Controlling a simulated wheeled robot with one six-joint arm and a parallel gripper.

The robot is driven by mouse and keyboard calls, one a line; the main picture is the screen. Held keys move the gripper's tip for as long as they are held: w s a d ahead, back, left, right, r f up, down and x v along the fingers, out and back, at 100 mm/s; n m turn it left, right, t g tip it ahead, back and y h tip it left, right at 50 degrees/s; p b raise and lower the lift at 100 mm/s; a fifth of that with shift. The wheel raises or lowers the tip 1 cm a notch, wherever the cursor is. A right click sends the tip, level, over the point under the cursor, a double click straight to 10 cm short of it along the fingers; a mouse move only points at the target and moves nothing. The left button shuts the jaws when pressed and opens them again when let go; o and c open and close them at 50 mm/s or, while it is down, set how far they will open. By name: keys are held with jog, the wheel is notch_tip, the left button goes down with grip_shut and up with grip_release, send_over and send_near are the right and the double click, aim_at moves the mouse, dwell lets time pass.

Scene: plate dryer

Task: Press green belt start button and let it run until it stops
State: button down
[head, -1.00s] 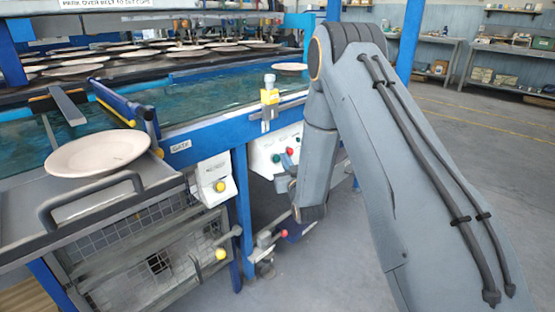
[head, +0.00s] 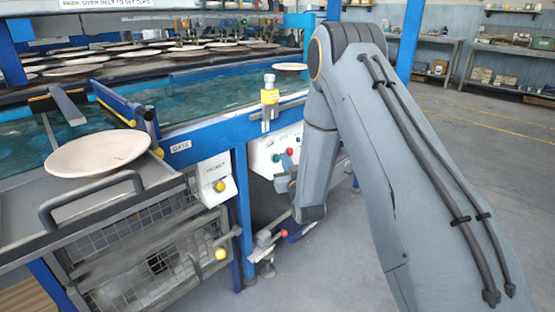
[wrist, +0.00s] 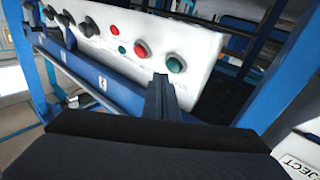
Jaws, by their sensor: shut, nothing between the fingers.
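The white control panel (head: 262,156) is below the belt's blue edge. The green button (head: 276,158) is on its face, with a red button (head: 289,151) to its right. In the wrist view the green button (wrist: 175,64) sits in a dark ring, just beyond and slightly right of my fingertips. My gripper (wrist: 158,80) is shut and empty, pointing at the panel. In the head view my gripper (head: 281,184) is low in front of the panel, partly hidden by my wrist. I see no contact; the exact gap is unclear.
Another red button (wrist: 140,49) and several black knobs line the panel. The reject box with a yellow button (head: 220,186) stands left of it. A plate (head: 97,153) rests on the tray at left. Red-knobbed fittings (head: 284,233) are below; open floor lies right.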

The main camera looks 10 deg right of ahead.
jog(key=shift+w+a+f, duration=0.2)
jog(key=shift+w, duration=0.1)
